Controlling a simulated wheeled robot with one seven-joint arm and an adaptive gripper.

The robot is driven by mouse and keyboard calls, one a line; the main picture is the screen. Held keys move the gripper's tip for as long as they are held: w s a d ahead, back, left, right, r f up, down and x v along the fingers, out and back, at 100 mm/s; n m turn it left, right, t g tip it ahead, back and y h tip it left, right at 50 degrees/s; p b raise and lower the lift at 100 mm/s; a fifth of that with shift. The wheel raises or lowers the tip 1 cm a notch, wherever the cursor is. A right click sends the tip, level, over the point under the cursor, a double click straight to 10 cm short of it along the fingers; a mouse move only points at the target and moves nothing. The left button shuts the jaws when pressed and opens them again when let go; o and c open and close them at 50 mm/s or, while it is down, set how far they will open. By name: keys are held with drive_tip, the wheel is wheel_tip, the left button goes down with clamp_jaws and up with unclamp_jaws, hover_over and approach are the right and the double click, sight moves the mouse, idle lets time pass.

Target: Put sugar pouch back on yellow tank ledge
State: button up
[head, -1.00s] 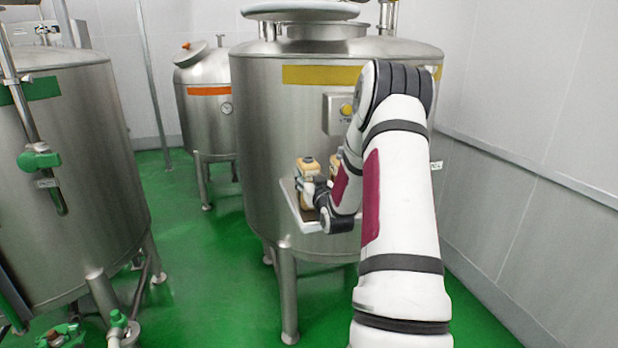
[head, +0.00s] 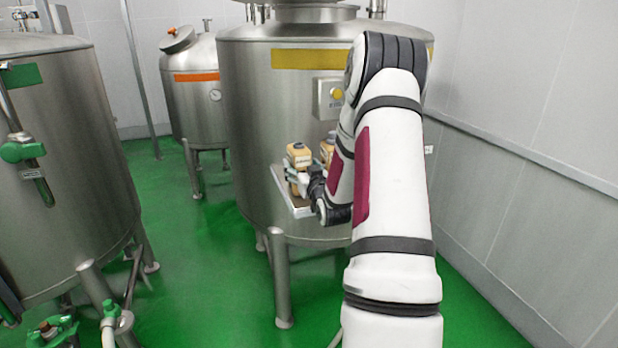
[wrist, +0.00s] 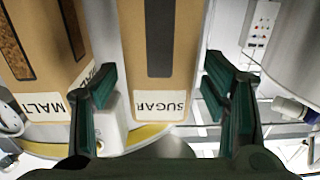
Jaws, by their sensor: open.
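The sugar pouch (wrist: 160,50) is tan with a dark window and a white SUGAR label, which reads upside down in the wrist view. It stands between the spread fingers of my gripper (wrist: 160,88), with a gap on each side. In the head view my gripper (head: 304,183) is at the front of the left pouch (head: 299,156) on the white ledge (head: 300,212) of the yellow-banded tank (head: 250,130). My wrist partly hides the ledge. The pouch's base contact is hard to make out.
A malt pouch (wrist: 45,45) stands close beside the sugar pouch, near one finger. A control box with a yellow button (head: 329,98) is above the ledge. A green-banded tank (head: 65,160) stands at left and an orange-banded tank (head: 195,115) behind. Green floor lies open between them.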

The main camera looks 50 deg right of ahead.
drive_tip(key=v, duration=0.9)
drive_tip(key=w+a+r+n+g+y, duration=0.25)
drive_tip(key=w+a+r, duration=0.25)
drive_tip(key=a, duration=0.4)
drive_tip(key=s+a+r+n+g+y, duration=0.1)
drive_tip(key=a+r, duration=0.1)
drive_tip(key=a, duration=0.5)
drive_tip(key=s+a+r+n+g+y, duration=0.1)
drive_tip(key=s+a+r+g+y, duration=0.1)
drive_tip(key=a, duration=0.4)
drive_tip(key=s+a+r+n+g+y, duration=0.1)
drive_tip(key=s+a+r+g+y, duration=0.1)
drive_tip(key=s+a, duration=1.6)
drive_tip(key=s+g+y, duration=0.1)
drive_tip(key=s+g, duration=0.1)
drive_tip(key=s, duration=0.1)
drive_tip(key=shift+r+n+g+y+b, duration=0.25)
drive_tip(key=shift+n+g+y+b, duration=0.1)
drive_tip(key=shift+s+d, duration=0.1)
drive_tip(key=shift+s, duration=0.05)
